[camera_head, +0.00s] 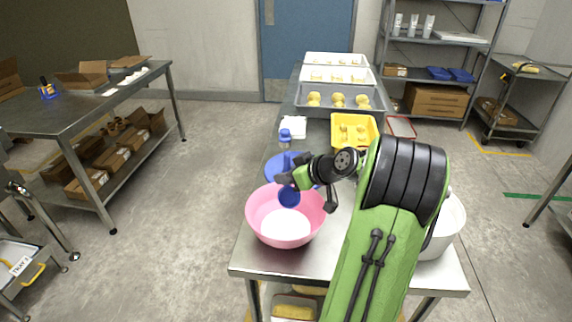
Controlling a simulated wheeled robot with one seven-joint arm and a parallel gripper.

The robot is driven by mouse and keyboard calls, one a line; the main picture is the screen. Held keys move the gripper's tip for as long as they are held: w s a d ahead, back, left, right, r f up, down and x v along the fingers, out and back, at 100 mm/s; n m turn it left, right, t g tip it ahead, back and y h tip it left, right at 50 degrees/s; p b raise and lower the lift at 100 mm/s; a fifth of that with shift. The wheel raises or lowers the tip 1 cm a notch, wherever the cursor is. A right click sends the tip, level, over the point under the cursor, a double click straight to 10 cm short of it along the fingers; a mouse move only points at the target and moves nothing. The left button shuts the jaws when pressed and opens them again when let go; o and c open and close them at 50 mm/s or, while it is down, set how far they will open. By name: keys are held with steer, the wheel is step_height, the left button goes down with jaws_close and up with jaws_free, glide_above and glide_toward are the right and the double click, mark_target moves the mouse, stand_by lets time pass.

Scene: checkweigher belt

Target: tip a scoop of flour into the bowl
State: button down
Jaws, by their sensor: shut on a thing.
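A pink bowl (256,217) stands near the left front of the steel table, with a smooth white mass, apparently flour (286,226), in its bottom. My gripper (287,181) is over the bowl's far rim, shut on a dark blue scoop (289,197). The scoop's round cup shows above the bowl, its face towards the camera, so it looks tilted. I cannot tell whether flour is in it. The scoop's handle is hidden by the gripper. A white round tub (452,228) stands at the right, partly behind my arm; its contents are hidden.
A blue bowl (271,172) stands just behind the pink one, with a clear blue-topped bottle (285,136) beyond it. A yellow tray (341,124) and a grey tray (312,111) of dough pieces lie farther back. The table's front edge (290,272) is near the bowl.

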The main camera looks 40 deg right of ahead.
steer(key=d+m+g+p, duration=0.1)
steer(key=m+g+p, duration=0.1)
steer(key=m+p, duration=0.1)
steer(key=w+d+m+g+y+p, duration=0.1)
steer(key=d+m+g+p, duration=0.1)
steer(key=m+p, duration=0.1)
steer(key=w+d+m+g+y+p, duration=0.1)
steer(key=m+g+p, duration=0.1)
steer(key=m+p, duration=0.2)
steer(key=shift+w+d+f+m, duration=0.15)
steer(key=shift+d+m, duration=0.15)
steer(key=shift+m, duration=0.5)
